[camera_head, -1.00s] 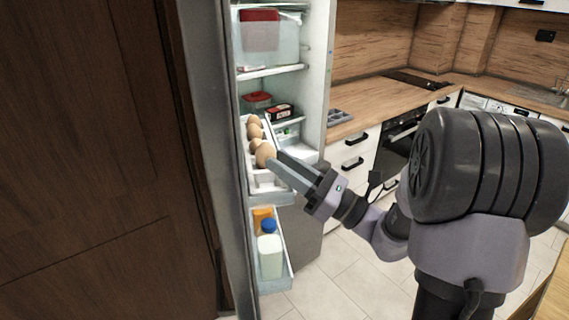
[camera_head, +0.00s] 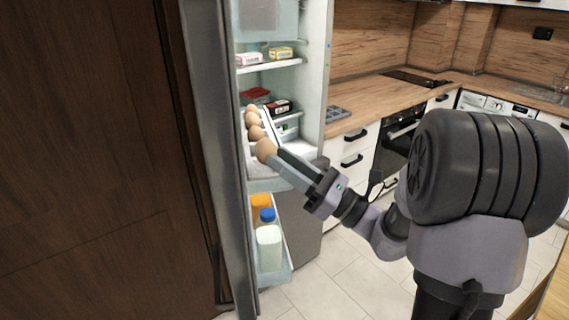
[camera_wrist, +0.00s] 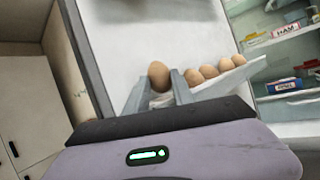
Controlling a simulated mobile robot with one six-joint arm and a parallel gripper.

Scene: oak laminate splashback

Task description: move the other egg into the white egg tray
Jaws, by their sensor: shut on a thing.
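My gripper (camera_head: 279,158) is shut on a brown egg (camera_head: 265,150), held at the fingertips in front of the fridge door rack. Other brown eggs (camera_head: 254,120) stand in a row in the white egg tray (camera_wrist: 228,79) on the inside of the open fridge door. The held egg is nearer to me than the row and shows a gap from it in the head view. My fingers hide part of the tray in the wrist view.
The door's lower rack (camera_head: 284,276) holds a bottle with a blue cap (camera_head: 268,240) and an orange item (camera_head: 261,203). Fridge shelves behind hold cartons (camera_head: 281,53) and a red-lidded box (camera_head: 256,95). A grey tray (camera_head: 339,114) lies on the worktop at right.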

